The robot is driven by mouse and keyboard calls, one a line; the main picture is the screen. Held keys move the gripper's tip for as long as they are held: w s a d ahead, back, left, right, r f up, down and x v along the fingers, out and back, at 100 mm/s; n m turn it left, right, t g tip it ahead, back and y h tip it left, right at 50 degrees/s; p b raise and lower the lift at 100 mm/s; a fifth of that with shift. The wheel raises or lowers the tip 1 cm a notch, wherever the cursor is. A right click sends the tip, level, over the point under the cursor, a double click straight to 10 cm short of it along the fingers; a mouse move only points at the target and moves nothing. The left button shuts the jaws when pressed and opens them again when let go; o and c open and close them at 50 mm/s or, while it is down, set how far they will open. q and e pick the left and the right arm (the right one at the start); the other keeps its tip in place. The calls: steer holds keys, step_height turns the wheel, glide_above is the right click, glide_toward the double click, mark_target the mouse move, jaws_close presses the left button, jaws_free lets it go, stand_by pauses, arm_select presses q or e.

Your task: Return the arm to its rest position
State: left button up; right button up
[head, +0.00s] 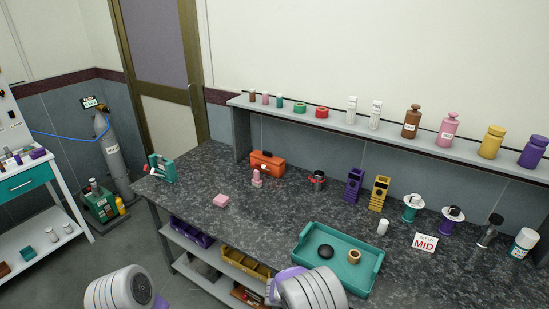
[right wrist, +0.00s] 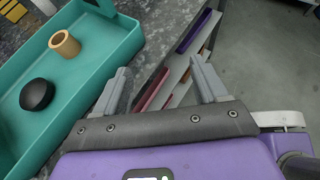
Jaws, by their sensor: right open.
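My right gripper (right wrist: 160,68) is open in the right wrist view, with nothing between its fingers. It is beside the edge of the teal tray (right wrist: 110,50), over the bench's front edge, with the lower shelf and floor beyond. In the head view, my right arm is at the bottom centre, in front of the teal tray (head: 368,282), and its fingers are hidden. My left arm shows at the bottom left, with its gripper out of view. In the tray lie a black round piece (head: 326,251) and a tan ring-like piece (head: 354,256), apart from each other.
A raised shelf (head: 390,139) with bottles runs behind. Yellow and purple bins sit below the bench's front edge.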

steer(key=s+a+f+m+g+y, duration=0.2)
steer(key=s+f+m+g+y, duration=0.3)
steer(key=s+f+y, duration=0.55)
steer(key=s+a+f+m+t+y, duration=0.2)
steer(key=s+a+m+y, duration=0.1)
steer(key=m, duration=0.5)
steer(key=s+a+f+m+t+y, duration=0.2)
steer(key=s+m, duration=0.4)
steer(key=m, duration=0.3)
steer(key=shift+s+a+f+y, duration=0.3)
steer(key=shift+a+y, duration=0.25)
steer(key=shift+a, duration=0.5)
